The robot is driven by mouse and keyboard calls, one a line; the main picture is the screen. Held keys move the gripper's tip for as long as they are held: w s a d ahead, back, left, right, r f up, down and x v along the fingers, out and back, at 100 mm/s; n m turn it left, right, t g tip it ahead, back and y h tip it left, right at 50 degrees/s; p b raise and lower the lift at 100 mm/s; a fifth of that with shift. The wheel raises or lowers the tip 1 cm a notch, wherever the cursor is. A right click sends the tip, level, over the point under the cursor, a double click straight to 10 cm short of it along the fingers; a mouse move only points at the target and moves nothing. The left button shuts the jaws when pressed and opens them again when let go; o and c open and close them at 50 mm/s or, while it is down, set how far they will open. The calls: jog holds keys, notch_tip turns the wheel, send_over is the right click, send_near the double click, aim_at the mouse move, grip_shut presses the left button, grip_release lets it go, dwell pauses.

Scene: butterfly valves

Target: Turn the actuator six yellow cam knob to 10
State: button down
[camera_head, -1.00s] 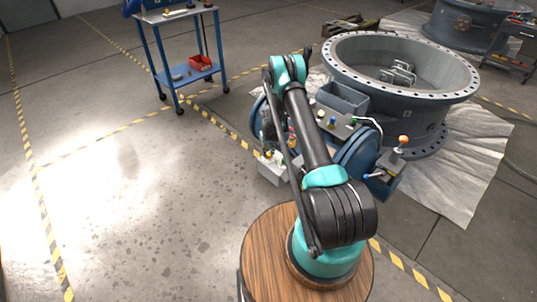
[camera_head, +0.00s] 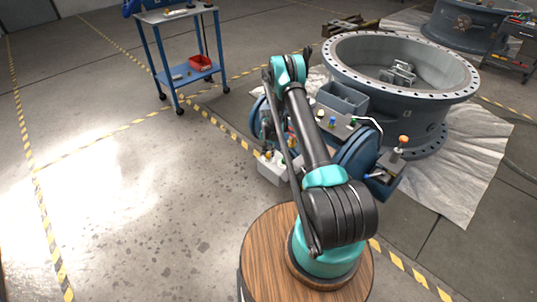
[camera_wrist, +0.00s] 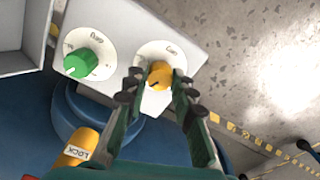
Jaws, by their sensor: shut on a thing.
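In the wrist view, the yellow knob (camera_wrist: 160,73) sits on a round white dial marked "Cam" (camera_wrist: 163,48) on a light grey panel. A dark mark shows on the knob's near side. My gripper (camera_wrist: 158,82) has its two dark-padded fingers on either side of the knob, closed on it. The finger pads hide parts of the dial's left and right edges, and the scale figures are too small to read.
A green knob (camera_wrist: 80,63) on its own white dial stands left of the yellow one. A yellow cylinder marked "LOCK" (camera_wrist: 82,147) is below left. A large flanged valve ring (camera_head: 400,95) stands behind. A blue cart (camera_head: 180,50) stands at the back left, with open floor before it.

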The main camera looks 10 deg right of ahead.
aim_at(269, 154)
jog(key=shift+m, duration=0.5)
jog(key=c, duration=1.3)
grip_release()
jog(key=shift+o, duration=0.2)
jog(key=shift+r, duration=0.1)
notch_tip(269, 154, up, 12)
